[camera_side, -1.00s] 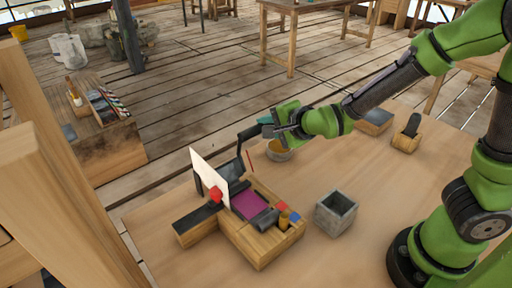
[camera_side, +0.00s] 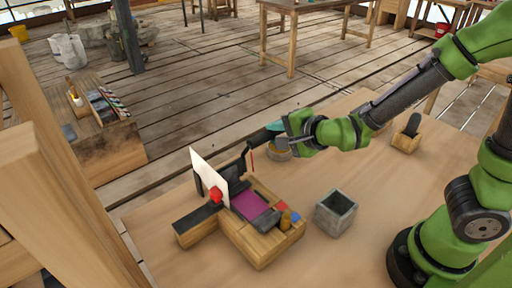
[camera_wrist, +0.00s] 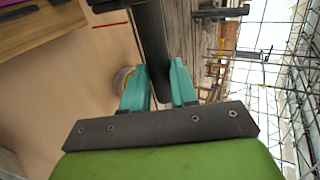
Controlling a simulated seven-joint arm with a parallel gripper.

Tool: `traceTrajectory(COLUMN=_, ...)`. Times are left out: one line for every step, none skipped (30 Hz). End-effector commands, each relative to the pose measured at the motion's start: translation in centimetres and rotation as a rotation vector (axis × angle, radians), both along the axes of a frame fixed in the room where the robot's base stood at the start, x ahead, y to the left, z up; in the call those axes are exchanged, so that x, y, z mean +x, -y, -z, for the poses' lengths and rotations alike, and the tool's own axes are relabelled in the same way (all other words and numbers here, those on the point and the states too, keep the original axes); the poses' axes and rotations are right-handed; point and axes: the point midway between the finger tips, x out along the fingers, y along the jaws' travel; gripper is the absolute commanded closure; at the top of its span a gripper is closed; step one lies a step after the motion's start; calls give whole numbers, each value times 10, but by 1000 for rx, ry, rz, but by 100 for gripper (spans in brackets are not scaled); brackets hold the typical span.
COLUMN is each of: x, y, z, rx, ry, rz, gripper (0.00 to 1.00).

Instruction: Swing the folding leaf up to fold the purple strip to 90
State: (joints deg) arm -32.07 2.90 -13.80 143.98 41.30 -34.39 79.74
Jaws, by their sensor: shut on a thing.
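The purple strip (camera_side: 253,207) lies in the wooden folding fixture (camera_side: 262,254) in the side view. The dark folding leaf (camera_side: 236,171) stands tilted at the strip's back end, partly behind a white upright panel (camera_side: 207,176). A black handle (camera_side: 246,154) rises from the leaf and bends toward my gripper (camera_side: 272,130). In the wrist view my gripper's teal fingers (camera_wrist: 159,92) are closed on the black handle bar (camera_wrist: 152,40), one on each side. The strip's exact fold angle cannot be told.
A grey open box (camera_side: 335,212) stands right of the fixture. A round bowl (camera_side: 279,153) sits just below my gripper. A wooden block with a dark top (camera_side: 406,138) stands at the right. A thin red rod (camera_side: 251,158) is beside the handle. The table's front middle is clear.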

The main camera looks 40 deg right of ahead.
Motion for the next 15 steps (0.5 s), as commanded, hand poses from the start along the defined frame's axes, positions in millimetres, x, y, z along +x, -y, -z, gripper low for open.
traceTrajectory(x=-14, y=-2, z=21, rx=-2, ry=-70, rz=-5, gripper=100)
traceTrajectory(x=-14, y=-2, z=21, rx=-2, ry=-70, rz=-5, gripper=100)
traceTrajectory(x=-14, y=-2, z=21, rx=-2, ry=-70, rz=-5, gripper=100)
traceTrajectory(x=-14, y=-2, z=21, rx=-2, ry=-70, rz=-5, gripper=100)
traceTrajectory(x=-14, y=-2, z=21, rx=-2, ry=-70, rz=-5, gripper=100)
traceTrajectory(x=-14, y=-2, z=22, rx=-2, ry=-70, rz=-5, gripper=100)
traceTrajectory(x=-15, y=-2, z=22, rx=-2, ry=-70, rz=-6, gripper=100)
traceTrajectory(x=-15, y=-2, z=22, rx=-2, ry=-70, rz=-6, gripper=100)
traceTrajectory(x=-15, y=-2, z=22, rx=-2, ry=-70, rz=-6, gripper=100)
traceTrajectory(x=-16, y=-2, z=22, rx=-2, ry=-70, rz=-6, gripper=100)
traceTrajectory(x=-16, y=-1, z=22, rx=-2, ry=-70, rz=-6, gripper=100)
traceTrajectory(x=-17, y=-1, z=23, rx=-3, ry=-71, rz=-5, gripper=100)
traceTrajectory(x=-17, y=-1, z=23, rx=-3, ry=-71, rz=-4, gripper=100)
traceTrajectory(x=-17, y=-1, z=23, rx=-3, ry=-71, rz=-4, gripper=100)
traceTrajectory(x=-18, y=-1, z=23, rx=-3, ry=-71, rz=-4, gripper=100)
